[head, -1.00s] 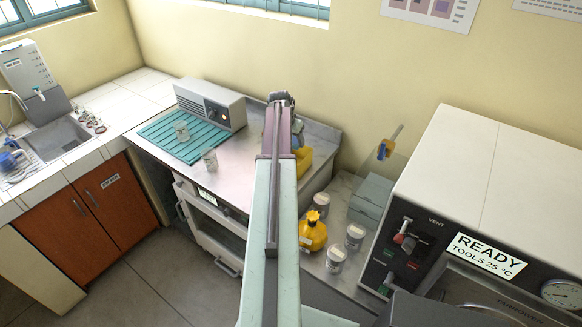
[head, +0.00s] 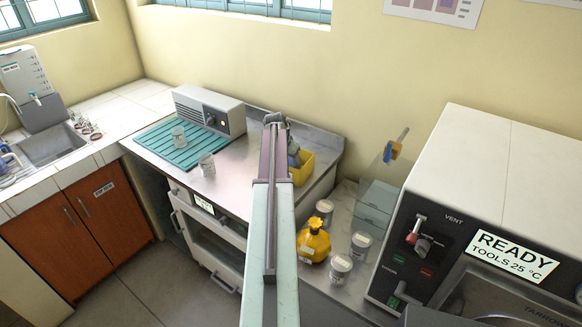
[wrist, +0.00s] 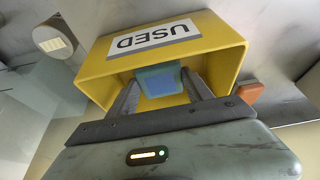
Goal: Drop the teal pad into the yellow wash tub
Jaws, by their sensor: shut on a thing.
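The teal pad (wrist: 160,80) shows in the wrist view between the fingers of my gripper (wrist: 158,88), which is shut on it. The yellow wash tub (wrist: 98,68), with a "USED" label (wrist: 153,38), lies right behind the pad in that view. The pad and fingertips appear inside the outline of the tub's opening; I cannot tell their height or whether the pad touches the tub. In the head view, the tub (head: 304,170) stands on the steel bench, partly hidden by my arm. The pad is hidden there.
A yellow bottle (head: 314,242) and several white-lidded jars (head: 341,267) stand on the lower bench at right. A teal ribbed mat (head: 178,148) and a grey box instrument (head: 210,110) lie left of the tub. The "READY" machine (head: 470,220) fills the right side.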

